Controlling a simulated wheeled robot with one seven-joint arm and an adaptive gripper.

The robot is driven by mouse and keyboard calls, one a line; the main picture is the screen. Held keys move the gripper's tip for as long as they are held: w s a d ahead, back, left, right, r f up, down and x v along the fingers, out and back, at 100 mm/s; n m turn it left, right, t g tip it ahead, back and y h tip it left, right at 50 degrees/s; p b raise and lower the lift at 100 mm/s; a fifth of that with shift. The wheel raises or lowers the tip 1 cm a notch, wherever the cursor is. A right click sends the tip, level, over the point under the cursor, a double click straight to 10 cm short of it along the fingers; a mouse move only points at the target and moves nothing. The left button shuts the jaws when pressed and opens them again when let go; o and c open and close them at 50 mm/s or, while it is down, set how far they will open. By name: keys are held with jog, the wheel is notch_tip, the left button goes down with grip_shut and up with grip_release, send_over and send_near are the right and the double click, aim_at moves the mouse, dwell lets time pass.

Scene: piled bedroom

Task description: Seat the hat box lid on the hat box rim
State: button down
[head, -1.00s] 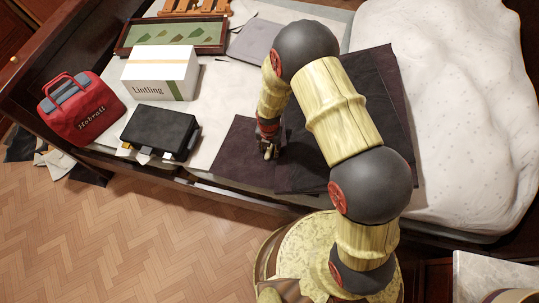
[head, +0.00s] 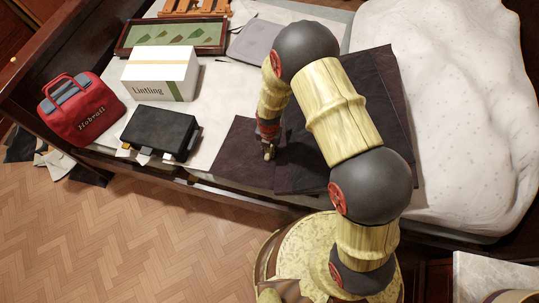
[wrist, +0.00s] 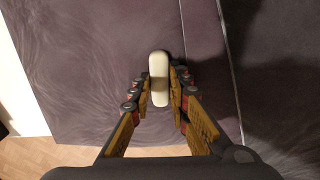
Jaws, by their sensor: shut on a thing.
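My gripper (wrist: 161,92) is shut on a cream, rounded bar-shaped handle (wrist: 159,66) in the wrist view. The handle stands over a flat dark purple surface (wrist: 95,70), which looks like the hat box lid. In the head view my gripper (head: 268,152) points down at the right part of a dark purple panel (head: 235,150) at the bed's front edge. A larger dark purple panel (head: 300,170) lies directly right of it, partly hidden by my arm. I cannot tell which panel is lid or hat box, nor whether the lid touches a rim.
A black case (head: 160,132), a white box (head: 160,72), a red bag (head: 80,108) and a framed picture (head: 172,36) sit on the left of the bed. A grey flat item (head: 253,42) lies behind. A white duvet (head: 465,110) fills the right. The wooden floor (head: 150,235) is open.

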jog(key=shift+r+p, duration=0.45)
jog(key=shift+r, duration=0.2)
dwell(0.5)
notch_tip(320, 180, up, 9)
jog(key=p, duration=0.6)
dwell(1.2)
